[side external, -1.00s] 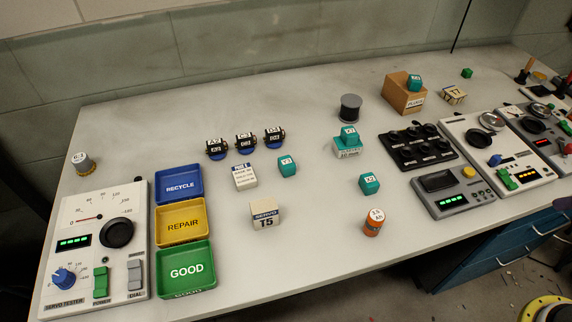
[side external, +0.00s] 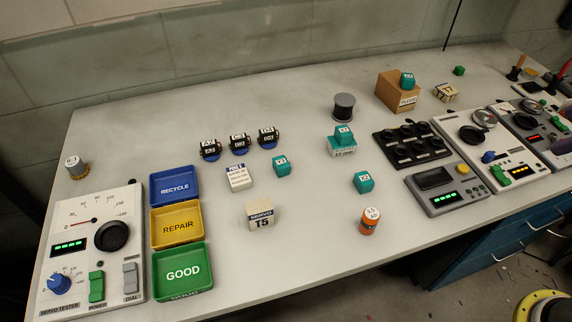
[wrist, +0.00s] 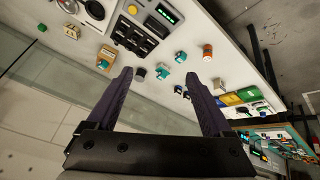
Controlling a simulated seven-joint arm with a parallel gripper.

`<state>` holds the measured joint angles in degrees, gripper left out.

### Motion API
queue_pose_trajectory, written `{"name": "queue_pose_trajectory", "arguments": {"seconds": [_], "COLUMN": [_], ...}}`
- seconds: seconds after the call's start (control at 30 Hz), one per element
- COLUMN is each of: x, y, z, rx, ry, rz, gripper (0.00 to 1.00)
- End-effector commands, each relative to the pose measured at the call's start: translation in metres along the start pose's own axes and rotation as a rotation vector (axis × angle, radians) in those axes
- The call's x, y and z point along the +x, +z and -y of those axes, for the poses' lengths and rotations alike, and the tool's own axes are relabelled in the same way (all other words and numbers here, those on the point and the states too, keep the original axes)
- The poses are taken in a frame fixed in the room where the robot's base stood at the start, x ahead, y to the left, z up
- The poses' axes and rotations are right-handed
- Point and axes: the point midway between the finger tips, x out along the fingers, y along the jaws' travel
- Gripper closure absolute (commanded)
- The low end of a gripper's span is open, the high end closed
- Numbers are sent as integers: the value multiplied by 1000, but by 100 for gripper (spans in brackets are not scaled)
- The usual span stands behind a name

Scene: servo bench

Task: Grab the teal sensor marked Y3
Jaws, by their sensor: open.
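The teal sensor that reads Y3 (side external: 282,166) is a small cube with a white label on top. In the side external view it stands alone mid-bench, right of a small white box (side external: 238,178). Other teal cubes are one marked X2 (side external: 364,182), one on a white box (side external: 343,134) and one on a cardboard box (side external: 407,79). My gripper (wrist: 160,75) shows only in the wrist view, open, with nothing between its fingers. It is apart from the bench things. I cannot pick out Y3 surely in the wrist view.
Blue, yellow and green trays (side external: 182,271) stand at left beside a servo tester (side external: 91,245). Several dark servos (side external: 239,145) sit behind Y3. A T5 box (side external: 260,215) and an orange cylinder (side external: 370,221) stand in front. A grey spool (side external: 344,106) stands farther back.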

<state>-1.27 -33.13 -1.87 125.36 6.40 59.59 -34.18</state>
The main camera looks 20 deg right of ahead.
Motion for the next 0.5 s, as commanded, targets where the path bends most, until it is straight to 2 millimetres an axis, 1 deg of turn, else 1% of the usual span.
{"name": "queue_pose_trajectory", "arguments": {"seconds": [0.03, 0.13, 0.27, 0.3, 0.37, 0.4, 0.5], "x": [-2, -3, 6, 10, 19, 26, 48], "y": [-18, -55, -108, -124, -148, -163, -199], "z": [-5, -12, -20, -22, -23, -23, -21], "rx": [-54, -176, -344, -394, -466, -510, -616], "ry": [-19, -60, -125, -146, -177, -198, -250], "rz": [-3, -16, -34, -40, -50, -56, -72], "gripper": [15, 15, 15, 15, 15, 15, 15]}}
